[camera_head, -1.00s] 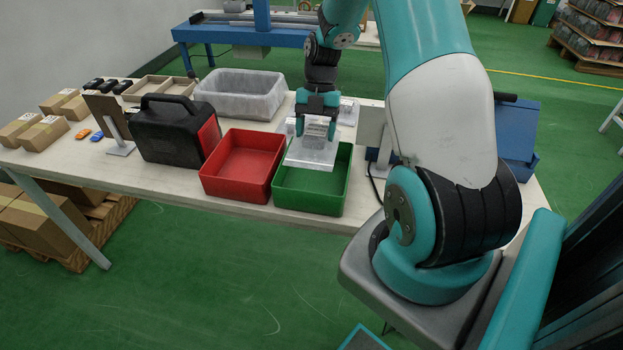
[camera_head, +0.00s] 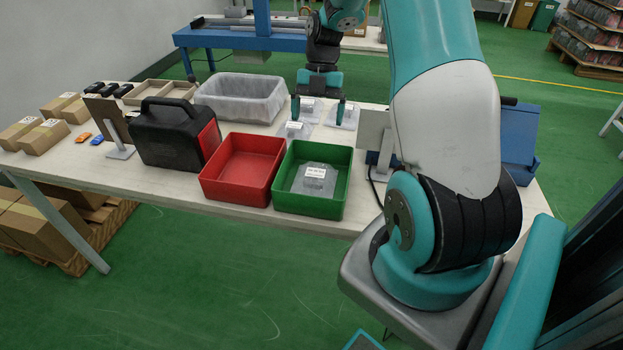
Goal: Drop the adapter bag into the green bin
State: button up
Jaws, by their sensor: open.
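The adapter bag (camera_head: 312,182), a clear bag with a white label, lies inside the green bin (camera_head: 331,210) on the table. My gripper (camera_head: 318,112) is open and empty, with its fingers apart and pointing down. It is above and behind the green bin, in front of several other bags. Those similar clear bags with white labels lie on the table behind the bin, one at the left (camera_head: 293,130) and one at the right (camera_head: 343,115). My gripper partly hides this group.
A red bin (camera_head: 209,186) stands directly left of the green bin. A black case (camera_head: 165,140), a grey lined crate (camera_head: 205,95) and small cardboard boxes (camera_head: 42,137) fill the left side of the table (camera_head: 100,170). A grey panel (camera_head: 371,130) stands to the right.

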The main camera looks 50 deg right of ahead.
jog(key=p+v, duration=0.1)
jog(key=v, duration=1.1)
jog(key=shift+r+p, duration=0.25)
jog(key=shift+p, duration=0.1)
jog(key=s+a+r+m, duration=0.1)
jog(key=a+r+m, duration=0.15)
jog(key=a, duration=0.55)
jog(key=s+a+r+m+t, duration=0.1)
jog(key=a+m, duration=0.2)
jog(key=a, duration=0.5)
jog(key=s+a+r+m, duration=0.1)
jog(key=s+a+m, duration=0.1)
jog(key=a, duration=0.7)
jog(key=s+a+f+m+t, duration=0.1)
jog(key=s+a+m, duration=0.8)
jog(key=s, duration=0.7)
jog(key=a, duration=0.3)
jog(key=shift+s+a+f, duration=0.15)
jog(key=shift+a+f, duration=0.25)
jog(key=shift+m, duration=0.25)
